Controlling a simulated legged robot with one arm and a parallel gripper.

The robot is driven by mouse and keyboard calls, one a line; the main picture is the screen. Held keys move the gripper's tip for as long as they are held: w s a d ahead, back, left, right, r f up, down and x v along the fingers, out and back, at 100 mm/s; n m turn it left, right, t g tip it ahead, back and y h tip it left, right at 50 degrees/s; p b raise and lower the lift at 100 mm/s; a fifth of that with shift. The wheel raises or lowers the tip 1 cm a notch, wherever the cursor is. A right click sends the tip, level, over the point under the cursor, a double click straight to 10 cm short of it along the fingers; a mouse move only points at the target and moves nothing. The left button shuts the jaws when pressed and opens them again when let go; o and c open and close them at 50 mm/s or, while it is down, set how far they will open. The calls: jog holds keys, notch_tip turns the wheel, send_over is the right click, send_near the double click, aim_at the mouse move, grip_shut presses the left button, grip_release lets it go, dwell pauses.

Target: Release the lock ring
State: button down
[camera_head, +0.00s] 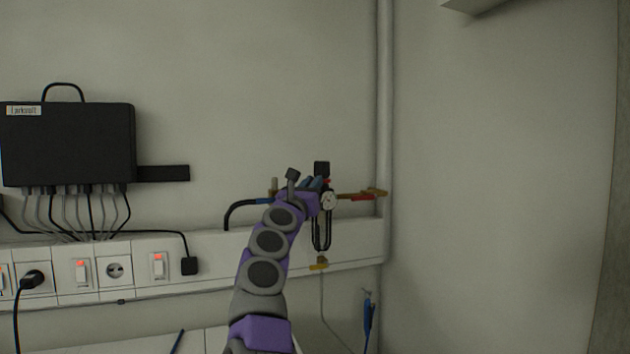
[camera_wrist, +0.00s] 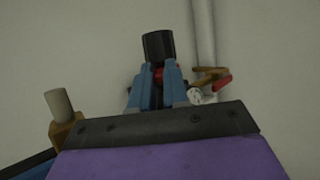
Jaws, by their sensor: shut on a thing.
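My gripper (camera_wrist: 159,92) shows in the wrist view with its two blue fingers close together. They are shut on a small red part, which I take to be the lock ring (camera_wrist: 159,74), just below a black knob (camera_wrist: 158,45). In the head view my purple and grey arm reaches up to the fitting on the wall, and the black knob (camera_head: 321,168) shows above the gripper. A round white gauge (camera_head: 328,200) is right of the gripper. Most of the red part is hidden by the fingers.
A brass pipe with a red handle (camera_head: 362,197) runs right towards a vertical wall pipe (camera_head: 385,120). A brass fitting with a grey stub (camera_wrist: 62,108) is left of the gripper. A black box (camera_head: 68,145) with several cables hangs far left, above a socket trunking (camera_head: 205,258).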

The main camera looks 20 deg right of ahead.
jog(key=shift+w+a+m+g+h+p, duration=0.2)
jog(key=shift+a+m+g+h+p, duration=0.1)
jog(key=shift+h+p, duration=0.15)
jog(key=c, duration=1.1)
grip_release()
jog(key=shift+a, duration=0.1)
jog(key=shift+b+v, duration=3.95)
jog(key=shift+v, duration=4.75)
jog(key=shift+a+r, duration=0.1)
jog(key=shift+c, duration=0.2)
